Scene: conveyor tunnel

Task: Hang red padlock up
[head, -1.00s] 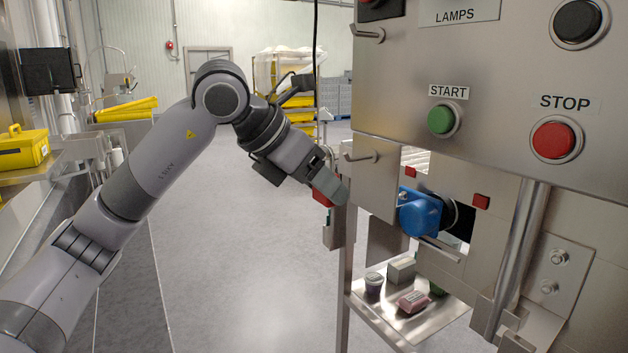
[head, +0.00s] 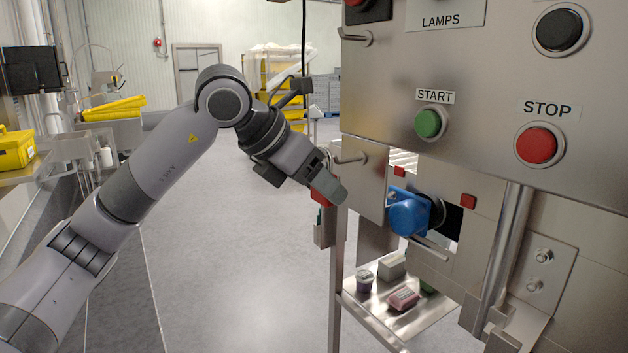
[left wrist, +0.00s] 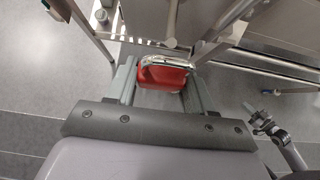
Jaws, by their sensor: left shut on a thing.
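The red padlock (left wrist: 163,78) is between the two fingers of my left gripper (left wrist: 160,88) in the left wrist view, with its silver shackle facing away from the wrist. In the head view the padlock (head: 320,197) shows only as a red edge behind the finger. My left gripper (head: 328,187) is shut on it, just left of the steel panel. A metal peg (head: 350,159) sticks out of the panel's left side, a little above and right of the gripper. Another peg (head: 356,36) is higher up. The padlock is apart from both pegs.
A steel tray (head: 375,312) below holds several small items. Open floor lies left of the panel.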

